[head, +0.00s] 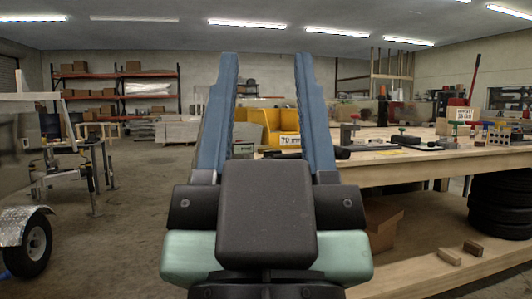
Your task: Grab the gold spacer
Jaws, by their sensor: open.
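I cannot pick out a gold spacer in this view. Small parts on the wooden workbench (440,172) at the right are too small to tell apart, and my gripper hides part of the scene behind it.
A yellow bin (284,122) shows behind my fingers. Tools and blocks lie on the bench. Below it are stacked black tyres (500,207), a cardboard box (383,222) and wood blocks (449,257). A trailer wheel (36,243) stands left. Floor at left centre is clear.

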